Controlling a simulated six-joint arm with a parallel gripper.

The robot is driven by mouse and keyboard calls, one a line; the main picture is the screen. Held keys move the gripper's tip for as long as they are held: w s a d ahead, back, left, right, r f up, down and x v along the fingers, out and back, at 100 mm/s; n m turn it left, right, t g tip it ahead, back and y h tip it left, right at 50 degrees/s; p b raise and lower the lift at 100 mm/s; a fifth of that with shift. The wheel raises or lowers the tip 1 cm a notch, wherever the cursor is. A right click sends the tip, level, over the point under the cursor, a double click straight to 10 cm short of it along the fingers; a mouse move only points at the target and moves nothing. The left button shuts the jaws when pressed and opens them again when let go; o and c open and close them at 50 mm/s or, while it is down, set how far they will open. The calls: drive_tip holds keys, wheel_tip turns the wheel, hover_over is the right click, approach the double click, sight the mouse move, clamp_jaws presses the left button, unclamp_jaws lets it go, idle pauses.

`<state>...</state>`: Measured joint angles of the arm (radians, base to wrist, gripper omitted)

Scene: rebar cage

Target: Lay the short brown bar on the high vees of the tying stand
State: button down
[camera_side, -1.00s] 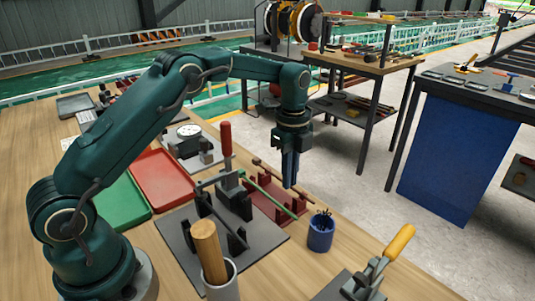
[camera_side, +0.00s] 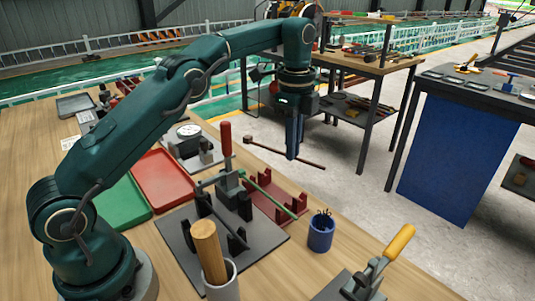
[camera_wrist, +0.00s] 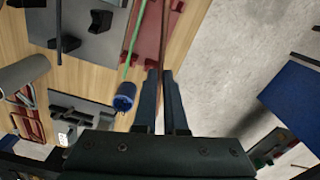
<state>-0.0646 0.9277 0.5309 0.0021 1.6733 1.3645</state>
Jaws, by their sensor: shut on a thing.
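My gripper (camera_side: 292,157) is shut on the short brown bar (camera_side: 262,146), which hangs in the air above and behind the red rack. The bar also shows between my fingers in the wrist view (camera_wrist: 164,45). The tying stand, apparently the dark grey plate with black upright supports (camera_side: 184,246), is left of and below my gripper. A dark bar (camera_side: 216,222) lies across its supports. I cannot clearly tell its high vees from its low ones.
The red rack (camera_side: 262,212) beside the stand has a green bar (camera_side: 268,192) on it. A red-handled clamp (camera_side: 226,148) stands upright behind the stand. A blue cup (camera_side: 320,232), a grey cup with a wooden handle (camera_side: 207,250) and a yellow-handled clamp (camera_side: 392,248) are nearby.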

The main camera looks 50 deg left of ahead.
sight(280, 153)
drive_tip(key=s+n, duration=0.1)
drive_tip(key=n, duration=0.3)
drive_tip(key=s+f+n, duration=0.1)
drive_tip(key=n, duration=0.1)
drive_tip(key=shift+s+a+f, duration=0.1)
drive_tip(key=shift+s+a, duration=0.25)
drive_tip(key=shift+a, duration=0.05)
drive_tip(key=s+a+r+n, duration=0.1)
drive_tip(key=s+n, duration=0.7)
drive_tip(key=s, duration=0.4)
drive_tip(key=shift+n, duration=0.4)
drive_tip(key=shift+s, duration=0.1)
drive_tip(key=shift+f, duration=2.85)
drive_tip(key=shift+f, duration=0.2)
